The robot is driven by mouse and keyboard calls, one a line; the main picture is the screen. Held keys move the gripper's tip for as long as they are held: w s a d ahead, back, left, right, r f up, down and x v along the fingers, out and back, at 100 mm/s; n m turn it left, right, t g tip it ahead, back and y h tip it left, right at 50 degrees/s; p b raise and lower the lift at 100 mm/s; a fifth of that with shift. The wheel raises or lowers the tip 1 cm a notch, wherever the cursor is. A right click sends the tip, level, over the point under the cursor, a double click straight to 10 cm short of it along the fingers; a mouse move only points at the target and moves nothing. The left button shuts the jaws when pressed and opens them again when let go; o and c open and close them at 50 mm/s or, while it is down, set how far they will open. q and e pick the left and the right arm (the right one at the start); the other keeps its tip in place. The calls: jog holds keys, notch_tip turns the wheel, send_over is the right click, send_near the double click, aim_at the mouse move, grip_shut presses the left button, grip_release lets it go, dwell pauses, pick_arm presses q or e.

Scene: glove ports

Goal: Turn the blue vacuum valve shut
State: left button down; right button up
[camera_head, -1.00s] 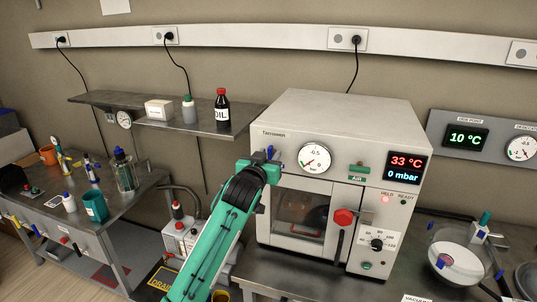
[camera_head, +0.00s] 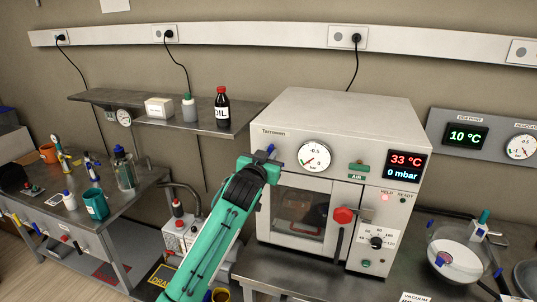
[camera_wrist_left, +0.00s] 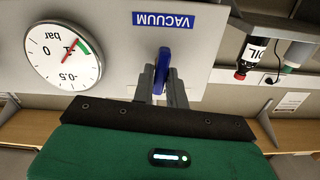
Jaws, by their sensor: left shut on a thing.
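The blue vacuum valve (camera_wrist_left: 162,66) is a narrow blue handle on the oven's front, beside an upside-down VACUUM label (camera_wrist_left: 166,20) in the left wrist view. My left gripper (camera_wrist_left: 161,80) is shut on it, one finger on each side. In the head view the valve (camera_head: 270,149) shows only as a small blue tip above my left gripper (camera_head: 263,160), whose dark wrist hides the rest. The handle looks upright in the left wrist view. The vacuum oven (camera_head: 340,115) has a round gauge (camera_head: 314,156) right of the valve. My right gripper is not in view.
The oven door has a red-knobbed handle (camera_head: 344,215), below a green AIR control (camera_head: 359,167). The display (camera_head: 404,166) reads 33 °C and 0 mbar. A shelf (camera_head: 150,121) with an oil bottle (camera_head: 222,107) is close to the left. A glass bowl (camera_head: 457,250) stands at right.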

pick_arm(q)
jog(key=shift+s+d+f+m+p, duration=0.15)
jog(key=shift+m+p, duration=1.1)
jog(key=shift+m, duration=2.85)
jog(key=shift+w+d+f+m+p, duration=0.15)
jog(key=shift+m+p, duration=1.05)
jog(key=shift+m, duration=2.9)
jog(key=shift+s+a, duration=0.1)
jog(key=c, duration=1.5)
grip_release()
jog(key=shift+o, duration=0.2)
jog(key=b+v, duration=0.4)
jog(key=v, duration=0.9)
jog(key=shift+s+b, duration=0.35)
